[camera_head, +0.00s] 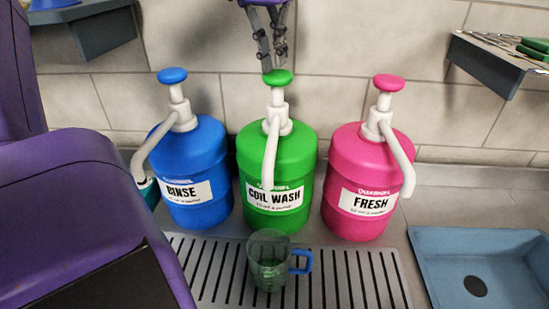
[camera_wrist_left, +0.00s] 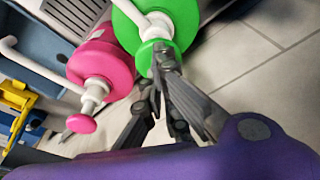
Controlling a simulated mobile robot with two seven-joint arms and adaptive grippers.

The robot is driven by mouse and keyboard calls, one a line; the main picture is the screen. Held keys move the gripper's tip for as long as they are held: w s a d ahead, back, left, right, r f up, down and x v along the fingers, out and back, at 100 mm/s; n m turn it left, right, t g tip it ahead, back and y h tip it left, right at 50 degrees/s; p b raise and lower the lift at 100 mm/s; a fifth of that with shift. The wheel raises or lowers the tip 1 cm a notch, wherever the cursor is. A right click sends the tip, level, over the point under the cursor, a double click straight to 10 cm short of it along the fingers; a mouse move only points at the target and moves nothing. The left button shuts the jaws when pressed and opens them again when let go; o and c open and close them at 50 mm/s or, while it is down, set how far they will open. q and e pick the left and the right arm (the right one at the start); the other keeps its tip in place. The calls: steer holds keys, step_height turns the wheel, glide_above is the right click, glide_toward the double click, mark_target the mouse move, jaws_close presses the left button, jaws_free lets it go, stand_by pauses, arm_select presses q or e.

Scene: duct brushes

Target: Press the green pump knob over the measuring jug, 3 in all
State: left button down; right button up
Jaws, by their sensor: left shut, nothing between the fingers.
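The green pump knob (camera_head: 278,77) tops the white pump of the green COIL WASH bottle (camera_head: 290,160). Its white spout points down over the clear measuring jug (camera_head: 262,246), which has a blue handle and looks greenish inside; I cannot tell the liquid level. My left gripper (camera_head: 272,62) is shut and empty, fingers pointing down right at the green knob. In the left wrist view, the fingertips (camera_wrist_left: 162,62) overlap the edge of the green knob (camera_wrist_left: 147,57); whether they touch it is unclear. My right gripper is not in view.
A blue RINSE bottle (camera_head: 205,150) stands left and a pink FRESH bottle (camera_head: 350,150) right, both with pumps close by. The jug stands on a slotted drain grate (camera_head: 350,275). A blue basin (camera_head: 515,255) is at right, with wall shelves (camera_head: 490,65) above.

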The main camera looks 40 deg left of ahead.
mark_target(276, 73)
arm_select(q)
steer(key=shift+f, duration=2.6)
steer(key=shift+r, duration=0.1)
steer(key=shift+r, duration=3)
steer(key=shift+r+p, duration=0.3)
steer(key=shift+r, duration=2.6)
